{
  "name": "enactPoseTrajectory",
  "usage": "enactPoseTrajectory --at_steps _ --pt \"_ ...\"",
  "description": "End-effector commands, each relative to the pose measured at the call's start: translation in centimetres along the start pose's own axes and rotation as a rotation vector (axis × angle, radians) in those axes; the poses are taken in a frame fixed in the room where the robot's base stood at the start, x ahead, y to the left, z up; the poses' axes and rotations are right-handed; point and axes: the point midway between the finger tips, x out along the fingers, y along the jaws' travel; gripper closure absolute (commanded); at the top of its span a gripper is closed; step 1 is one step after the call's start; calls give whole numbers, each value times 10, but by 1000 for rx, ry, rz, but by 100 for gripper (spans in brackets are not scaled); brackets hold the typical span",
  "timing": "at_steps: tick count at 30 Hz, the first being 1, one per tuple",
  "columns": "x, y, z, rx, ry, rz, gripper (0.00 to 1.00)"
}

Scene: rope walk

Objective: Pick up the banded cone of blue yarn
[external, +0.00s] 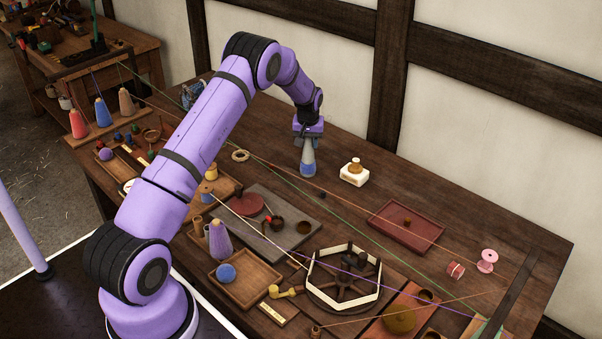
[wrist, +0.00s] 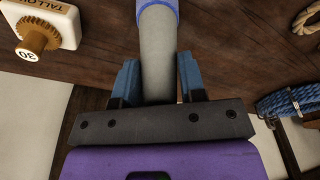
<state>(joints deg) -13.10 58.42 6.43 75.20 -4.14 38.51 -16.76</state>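A cone (external: 308,161) with a grey upper part and a blue lower part stands near the back of the bench, close to upright. My gripper (external: 308,136) is above it, pointing down. Another cone, plain blue (external: 102,112), stands on the rack at the left.
A white tallow block with a brown knob (external: 354,174) stands right of the cone. A rope coil (external: 240,155) lies to its left, and a blue rope hank (wrist: 290,102) shows in the wrist view. Stretched strings (external: 372,206) cross the bench in front. A red tray (external: 408,222) lies further right.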

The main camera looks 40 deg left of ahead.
Motion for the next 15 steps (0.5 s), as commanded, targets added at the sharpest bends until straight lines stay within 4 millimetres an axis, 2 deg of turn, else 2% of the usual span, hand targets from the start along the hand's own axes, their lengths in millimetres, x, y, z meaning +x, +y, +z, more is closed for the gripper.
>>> enactPoseTrajectory --at_steps 1,2,15 --pt "0 0 0 0 0 0 92" --pt "0 0 0 0 0 0 97" --pt "-4 0 -1 0 1 0 97"
